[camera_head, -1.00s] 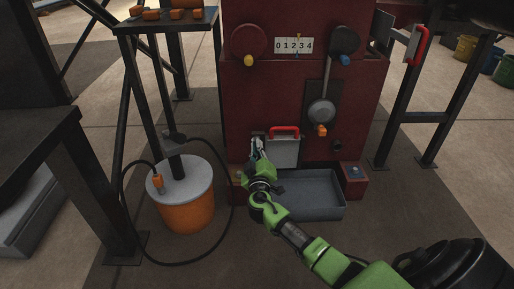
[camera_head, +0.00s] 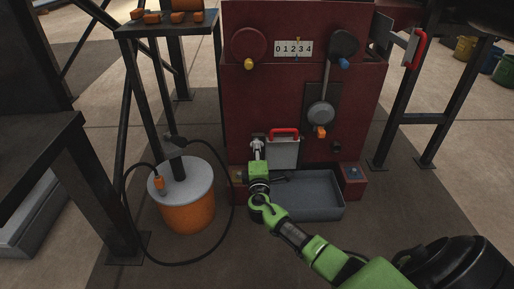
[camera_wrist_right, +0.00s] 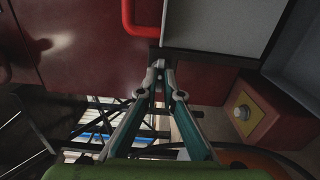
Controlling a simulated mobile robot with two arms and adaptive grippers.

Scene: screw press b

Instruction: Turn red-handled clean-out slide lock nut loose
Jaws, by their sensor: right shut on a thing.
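The clean-out slide is a grey plate (camera_head: 284,153) with a red handle (camera_head: 284,130), low on the front of the dark red press. In the right wrist view the plate (camera_wrist_right: 225,22) and handle (camera_wrist_right: 128,18) show at the top. My right gripper (camera_head: 256,141) is at the slide's left edge, fingers pointing up in the head view. In the right wrist view its fingertips (camera_wrist_right: 158,65) are closed together beside the plate's edge, shut on the lock nut. The nut itself is mostly hidden between the fingertips. My left gripper is not in view.
A grey tray (camera_head: 330,200) lies below the slide, under my right arm. An orange drum (camera_head: 188,215) with a looping black hose stands at the left. Floor is free in front of the tray.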

